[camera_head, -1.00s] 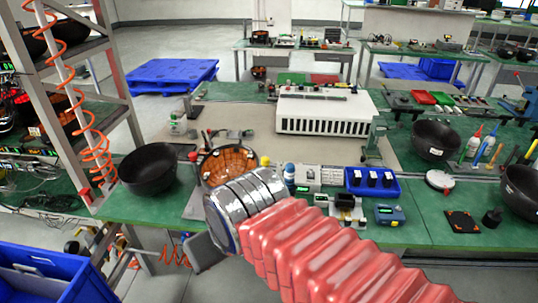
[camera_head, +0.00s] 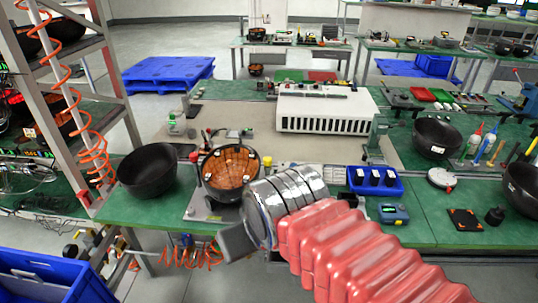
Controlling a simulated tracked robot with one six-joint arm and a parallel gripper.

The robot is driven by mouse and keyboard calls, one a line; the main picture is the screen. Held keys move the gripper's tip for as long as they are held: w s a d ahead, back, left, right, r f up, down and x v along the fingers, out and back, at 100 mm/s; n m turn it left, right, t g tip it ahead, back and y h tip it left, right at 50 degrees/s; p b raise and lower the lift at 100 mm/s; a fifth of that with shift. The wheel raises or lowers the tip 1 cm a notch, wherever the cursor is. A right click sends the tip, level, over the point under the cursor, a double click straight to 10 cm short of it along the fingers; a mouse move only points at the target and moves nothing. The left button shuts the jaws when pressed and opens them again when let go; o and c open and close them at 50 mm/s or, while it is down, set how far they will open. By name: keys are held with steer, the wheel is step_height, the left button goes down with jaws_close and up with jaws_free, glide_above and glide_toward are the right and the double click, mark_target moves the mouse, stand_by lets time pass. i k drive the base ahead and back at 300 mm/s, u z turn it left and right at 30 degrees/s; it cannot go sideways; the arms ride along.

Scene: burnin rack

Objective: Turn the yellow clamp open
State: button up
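A round black fixture (camera_head: 203,178) with an orange-brown, segmented inside (camera_head: 232,167) stands on a light grey base plate (camera_head: 205,210) at the front of the green bench. My gripper (camera_head: 238,243) shows as a dark grey block in front of and below the fixture, apart from the orange inside. My silver wrist hides the fixture's lower right side. The fingertips are not clear.
A black bowl (camera_head: 148,171) stands left of the fixture. A blue tray (camera_head: 375,184) with black parts and a blue meter (camera_head: 393,214) lie to the right. A white slotted unit (camera_head: 325,110) stands behind. A shelf post with an orange coiled hose (camera_head: 92,150) is at left.

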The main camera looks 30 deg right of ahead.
mark_target(267, 160)
steer(key=i, duration=1)
